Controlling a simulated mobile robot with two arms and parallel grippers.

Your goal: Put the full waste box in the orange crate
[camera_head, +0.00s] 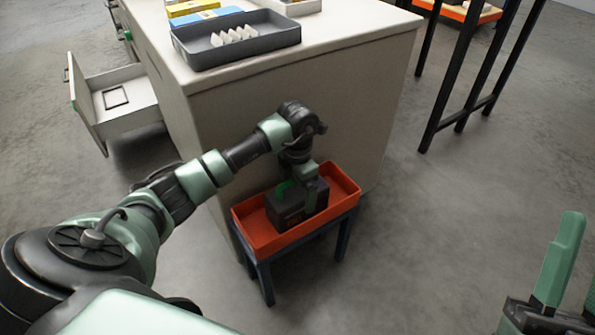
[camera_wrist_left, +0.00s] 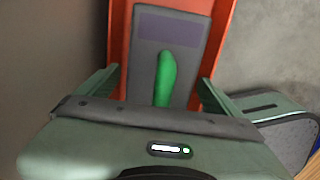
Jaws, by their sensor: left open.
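The waste box (camera_head: 289,208) is dark grey with a green handle (camera_head: 283,190). It sits inside the orange crate (camera_head: 262,240), and its contents cannot be seen. My left gripper (camera_head: 298,182) is low over the box and hides part of it in the head view. In the left wrist view, the green handle (camera_wrist_left: 166,76) lies between the two open fingers, with room on both sides. The box top (camera_wrist_left: 146,55) and crate wall (camera_wrist_left: 222,38) show beyond it. My right gripper (camera_head: 575,262) is at the right edge, partly cut off, with its fingers apart and nothing visible between them.
The crate rests on a small dark-legged stand (camera_head: 264,283) against the cabinet (camera_head: 345,100). A grey tray (camera_head: 205,60) with white pieces is on the worktop. An open drawer (camera_head: 125,107) juts out left. A black frame (camera_head: 440,95) stands right; the floor between is clear.

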